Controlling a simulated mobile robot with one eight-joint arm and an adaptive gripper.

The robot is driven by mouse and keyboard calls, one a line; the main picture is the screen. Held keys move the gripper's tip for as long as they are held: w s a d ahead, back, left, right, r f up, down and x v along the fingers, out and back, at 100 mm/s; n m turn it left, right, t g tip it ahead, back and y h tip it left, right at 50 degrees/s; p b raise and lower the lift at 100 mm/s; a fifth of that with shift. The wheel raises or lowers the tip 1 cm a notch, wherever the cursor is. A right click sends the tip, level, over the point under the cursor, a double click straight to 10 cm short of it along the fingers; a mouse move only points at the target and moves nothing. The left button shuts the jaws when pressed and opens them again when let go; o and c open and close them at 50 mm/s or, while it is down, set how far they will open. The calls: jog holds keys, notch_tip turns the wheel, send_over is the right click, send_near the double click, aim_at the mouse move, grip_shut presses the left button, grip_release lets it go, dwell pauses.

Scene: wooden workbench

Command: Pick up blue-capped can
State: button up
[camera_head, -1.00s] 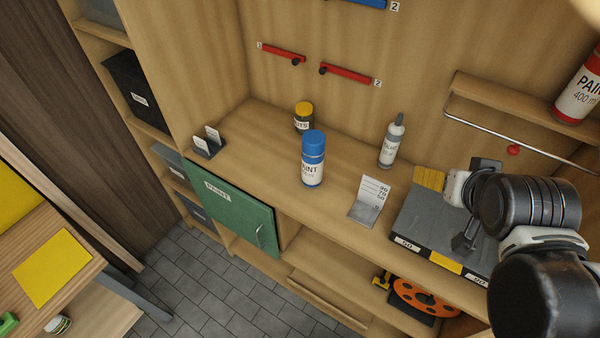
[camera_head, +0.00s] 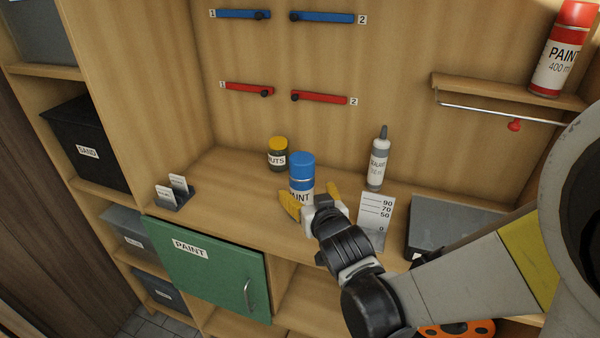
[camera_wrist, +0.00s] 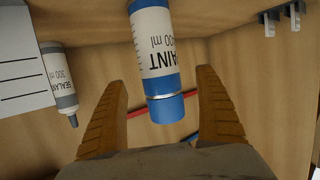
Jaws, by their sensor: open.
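The blue-capped can (camera_head: 302,172) is a white paint can with a blue top, standing upright on the workbench shelf. My gripper (camera_head: 311,203) has yellow fingers and is in front of the can in the head view, hiding its lower part. In the wrist view the can (camera_wrist: 154,50) appears upside down, with its blue cap between the two spread fingers of my gripper (camera_wrist: 162,115). The gripper is open, with a gap on both sides of the can. I cannot tell how far the fingertips reach around it.
A yellow-capped nuts jar (camera_head: 277,155) stands behind left of the can. A sealant bottle (camera_head: 378,160) and a numbered white card (camera_head: 375,217) stand to the right. A small card holder (camera_head: 174,193) is at the left. The shelf between holder and can is clear.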

jog(key=b+x, duration=0.2)
jog(key=x, duration=0.3)
jog(key=shift+w, duration=0.3)
jog(key=shift+s+r, duration=0.1)
jog(key=shift+r, duration=0.05)
jog(key=c, duration=1.5)
